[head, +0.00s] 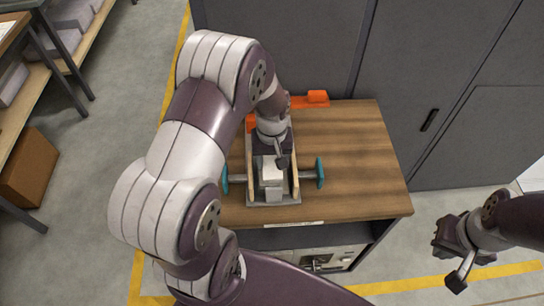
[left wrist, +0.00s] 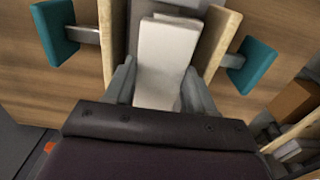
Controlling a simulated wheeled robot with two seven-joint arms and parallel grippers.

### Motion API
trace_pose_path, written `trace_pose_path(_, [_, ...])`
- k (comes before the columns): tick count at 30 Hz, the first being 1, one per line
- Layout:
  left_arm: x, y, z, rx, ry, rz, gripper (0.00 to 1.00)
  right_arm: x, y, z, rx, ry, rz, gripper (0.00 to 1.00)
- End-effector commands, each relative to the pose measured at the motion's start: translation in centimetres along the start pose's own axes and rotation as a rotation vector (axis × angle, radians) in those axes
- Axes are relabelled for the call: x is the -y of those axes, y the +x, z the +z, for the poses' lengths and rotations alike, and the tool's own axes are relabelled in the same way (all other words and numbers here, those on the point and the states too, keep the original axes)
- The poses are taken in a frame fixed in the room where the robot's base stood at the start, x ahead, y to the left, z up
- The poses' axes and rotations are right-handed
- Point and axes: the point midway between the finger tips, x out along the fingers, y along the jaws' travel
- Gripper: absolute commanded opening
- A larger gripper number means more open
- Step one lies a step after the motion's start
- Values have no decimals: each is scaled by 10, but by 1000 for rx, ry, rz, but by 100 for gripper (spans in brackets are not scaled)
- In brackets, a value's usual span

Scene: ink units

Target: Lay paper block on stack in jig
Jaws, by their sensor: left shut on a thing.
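A white paper block (head: 272,174) is in my left gripper (head: 271,162), between the wooden side walls of the jig (head: 285,200). In the left wrist view the white block (left wrist: 164,62) stands between the two grey fingers of my left gripper (left wrist: 160,90), turned slightly against the walls. Another pale surface (left wrist: 188,22) shows beside and behind it, perhaps the stack. Whether the block touches the stack is hidden. My right gripper (head: 452,240) hangs at the right, away from the table; its fingers are not clear enough to judge.
The jig has teal-ended side clamps (head: 320,173), (head: 225,179). Orange parts (head: 317,97) lie at the back of the wooden table (head: 365,165). The table's right side is clear. Grey cabinets (head: 440,110) stand behind, and a shelf with a cardboard box (head: 28,168) is at left.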

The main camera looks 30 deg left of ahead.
Motion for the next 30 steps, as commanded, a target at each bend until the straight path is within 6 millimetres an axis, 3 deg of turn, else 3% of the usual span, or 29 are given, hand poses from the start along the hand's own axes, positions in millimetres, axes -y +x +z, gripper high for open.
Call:
trace_pose_path(8, [0, 4, 0, 0, 0, 0, 22, 0, 3, 0, 0, 0, 0, 0])
trace_pose_path(9, [0, 3, 0, 0, 0, 0, 68, 0, 2, 0, 0, 0, 0, 0])
trace_pose_path(10, [0, 2, 0, 0, 0, 0, 77, 0, 2, 0, 0, 0, 0, 0])
trace_pose_path(11, [0, 2, 0, 0, 0, 0, 80, 0, 2, 0, 0, 0, 0, 0])
trace_pose_path(21, [0, -5, -1, -2, 0, 1, 80, 0, 0, 0, 0, 0, 0, 0])
trace_pose_path(23, [-1, -15, -1, -4, 0, 2, 80, 0, 1, 0, 0, 0, 0, 0])
trace_pose_path(30, [-1, -79, -2, -6, 0, 2, 80, 0, 4, 1, 0, 0, 0, 0])
